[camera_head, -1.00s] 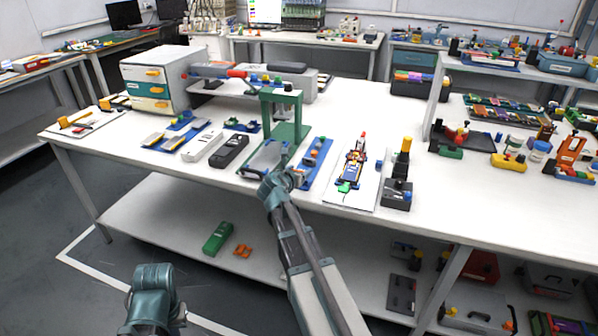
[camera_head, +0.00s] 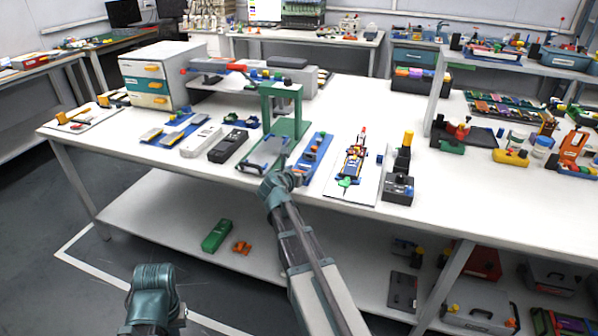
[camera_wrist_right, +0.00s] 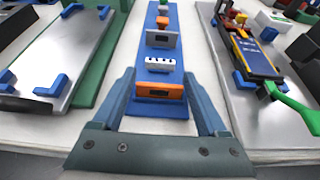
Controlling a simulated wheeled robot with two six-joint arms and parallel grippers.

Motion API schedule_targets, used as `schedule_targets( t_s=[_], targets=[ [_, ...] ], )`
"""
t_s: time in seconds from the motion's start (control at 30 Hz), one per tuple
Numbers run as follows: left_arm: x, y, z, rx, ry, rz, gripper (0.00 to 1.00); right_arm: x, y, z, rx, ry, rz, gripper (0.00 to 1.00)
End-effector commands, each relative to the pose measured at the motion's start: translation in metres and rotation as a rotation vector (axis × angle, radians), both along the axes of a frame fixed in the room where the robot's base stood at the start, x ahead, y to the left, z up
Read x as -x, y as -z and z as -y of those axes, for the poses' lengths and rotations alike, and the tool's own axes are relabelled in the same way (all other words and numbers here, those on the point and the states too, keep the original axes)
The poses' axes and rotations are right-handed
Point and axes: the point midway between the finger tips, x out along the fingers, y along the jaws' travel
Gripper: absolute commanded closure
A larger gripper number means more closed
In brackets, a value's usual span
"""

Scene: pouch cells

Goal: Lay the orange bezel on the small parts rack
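In the head view my right gripper (camera_head: 296,177) is at the near end of the blue rack (camera_head: 310,163).
A green press (camera_head: 283,115) and a silver plate (camera_head: 266,151) stand left of the rack. A white board (camera_head: 338,188) with a blue and yellow device lies to the right. A black block with a yellow knob (camera_head: 398,188) stands beyond that board.

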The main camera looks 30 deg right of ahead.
Motion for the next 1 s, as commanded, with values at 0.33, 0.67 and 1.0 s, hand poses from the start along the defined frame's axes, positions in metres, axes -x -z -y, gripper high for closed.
schedule_targets(
  t_s=[0.33,0.67,1.0],
  targets=[
    [0.000,-0.001,0.000,0.000,0.000,0.000,1.00,0.000,-0.001,0.000,0.000,0.000,0.000,0.00],
    [0.000,-0.022,0.000,0.000,0.000,0.000,1.00,0.031,-0.022,-0.033,0.001,-0.003,-0.001,0.00],
    [0.000,-0.047,0.000,0.000,0.000,0.000,1.00,0.070,-0.047,-0.080,0.000,-0.002,0.000,0.00]
  ],
)
